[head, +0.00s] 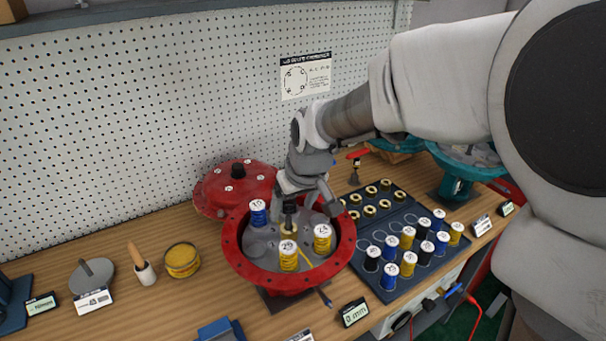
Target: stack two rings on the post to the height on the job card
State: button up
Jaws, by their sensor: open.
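My gripper (303,207) is open, pointing down inside the round red housing (232,254). Its fingers are apart around a dark upright post (289,207) in the middle. A brass-coloured ring (289,229) shows at the post, low between the fingers; I cannot tell whether a finger touches it. Several brass rings with dark centres (370,211) sit in the dark tray at the right. A white card with a circle diagram (306,76) hangs on the pegboard. Its text is too small to read, and I cannot tell if it is the job card.
A blue spool (258,213) and two yellow spools (288,258) (322,240) stand inside the housing around the post. The dark tray (352,262) also holds blue, yellow and black spools. The red lid (215,190) lies behind. Bare wood shows at left front.

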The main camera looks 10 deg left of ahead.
jog(key=v, duration=1.2)
jog(key=shift+r, duration=0.4)
jog(key=shift+s+d, duration=0.1)
jog(key=shift+d, duration=0.05)
jog(key=s+d+f+m+t+h, duration=0.1)
jog(key=s+d+m, duration=0.5)
jog(key=s+d, duration=1)
jog(key=shift+d+f+m+t+h, duration=0.4)
jog(key=shift+d+f+h, duration=0.45)
jog(key=shift+d, duration=0.3)
